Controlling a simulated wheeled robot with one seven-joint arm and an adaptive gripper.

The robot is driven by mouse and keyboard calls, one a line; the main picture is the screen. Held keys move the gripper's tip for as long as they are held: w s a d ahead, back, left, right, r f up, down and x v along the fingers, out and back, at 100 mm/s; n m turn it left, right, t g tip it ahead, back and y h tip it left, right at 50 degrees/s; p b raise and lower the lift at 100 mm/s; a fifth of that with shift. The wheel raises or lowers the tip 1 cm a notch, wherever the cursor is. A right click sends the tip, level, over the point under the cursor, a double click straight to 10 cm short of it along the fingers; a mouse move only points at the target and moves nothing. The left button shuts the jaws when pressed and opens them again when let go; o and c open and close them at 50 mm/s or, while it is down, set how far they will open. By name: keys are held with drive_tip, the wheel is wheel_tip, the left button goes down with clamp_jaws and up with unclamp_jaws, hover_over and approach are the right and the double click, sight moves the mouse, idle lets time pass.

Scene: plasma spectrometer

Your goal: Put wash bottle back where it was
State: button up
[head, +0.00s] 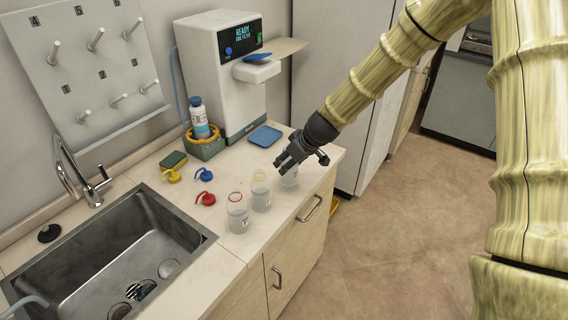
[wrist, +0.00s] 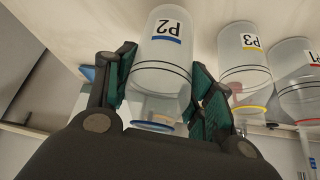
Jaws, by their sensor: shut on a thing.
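My gripper (head: 287,164) is over the right front of the counter, shut on a clear wash bottle (head: 289,178). In the wrist view, my gripper (wrist: 165,95) has a green pad on each side of this bottle (wrist: 160,60), which carries a blue-striped label P2 and a blue ring at its mouth. I cannot tell whether its base touches the counter. To its left stand a clear bottle with a yellow ring (head: 261,194), labelled P3 (wrist: 245,60), and one with a red ring (head: 238,216), labelled P1 (wrist: 300,85). All three look uncapped.
Red (head: 205,199), blue (head: 204,175) and yellow (head: 171,176) spout caps lie behind the bottles. A blue pad (head: 265,136) and white instrument (head: 215,70) are farther back. A blue-capped bottle (head: 199,118) stands in a holder (head: 204,148). The sink (head: 110,255) is left.

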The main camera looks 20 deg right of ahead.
drive_tip(key=shift+w+a+p, duration=0.2)
drive_tip(key=shift+w+a, duration=0.1)
drive_tip(key=shift+w, duration=0.2)
drive_tip(key=shift+w+a+p, duration=0.15)
drive_tip(key=shift+w+a, duration=0.15)
drive_tip(key=shift+w, duration=0.2)
drive_tip(key=shift+f+p, duration=0.65)
drive_tip(key=shift+f, duration=1.15)
drive_tip(key=shift+f, duration=0.1)
drive_tip(key=o, duration=1.3)
drive_tip(key=shift+o, duration=0.2)
drive_tip(key=b+v, duration=0.2)
drive_tip(key=v, duration=1)
drive_tip(key=shift+b, duration=0.3)
